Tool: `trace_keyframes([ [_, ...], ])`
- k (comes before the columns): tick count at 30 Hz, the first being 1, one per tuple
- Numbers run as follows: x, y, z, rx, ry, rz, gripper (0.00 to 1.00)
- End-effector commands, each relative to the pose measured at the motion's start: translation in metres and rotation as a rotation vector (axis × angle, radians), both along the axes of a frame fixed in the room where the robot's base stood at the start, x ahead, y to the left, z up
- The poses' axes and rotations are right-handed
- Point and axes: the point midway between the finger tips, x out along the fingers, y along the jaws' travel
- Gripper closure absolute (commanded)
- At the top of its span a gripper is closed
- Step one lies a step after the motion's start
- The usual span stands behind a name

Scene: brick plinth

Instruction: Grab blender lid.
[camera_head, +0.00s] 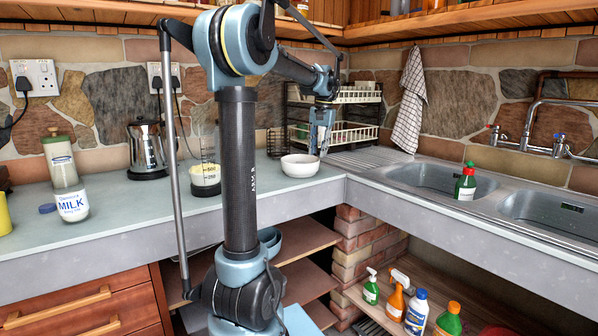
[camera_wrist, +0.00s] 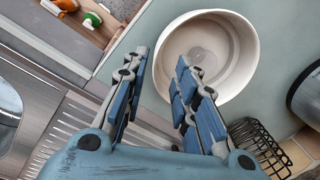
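My gripper (camera_head: 321,148) hangs down at the back corner of the counter, by the right side of a white round bowl-like thing (camera_head: 299,167). In the wrist view my gripper (camera_wrist: 161,58) has its blue-padded fingers apart, with nothing between them. The white round thing (camera_wrist: 238,52) lies ahead of the fingertips, showing its open inside; the right finger overlaps its rim in the picture. A clear measuring jug or blender jar (camera_head: 205,150) stands to its left with something yellow inside. A tall container with a green lid (camera_head: 57,140) stands far left. I cannot tell which piece is the blender lid.
A dish rack (camera_head: 352,133) is behind my gripper. A sink (camera_head: 440,178) with a green bottle (camera_head: 465,185) is at right. The front-middle counter is clear.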

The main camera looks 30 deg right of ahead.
Motion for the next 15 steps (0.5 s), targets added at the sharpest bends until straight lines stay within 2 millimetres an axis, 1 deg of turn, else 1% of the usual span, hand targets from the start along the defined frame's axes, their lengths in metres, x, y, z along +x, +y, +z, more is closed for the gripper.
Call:
trace_keyframes([
  [8,0.001,0.001,-0.018,0.000,0.000,0.000,0.73],
  [15,0.003,0.003,-0.050,0.000,0.000,0.000,0.73],
])
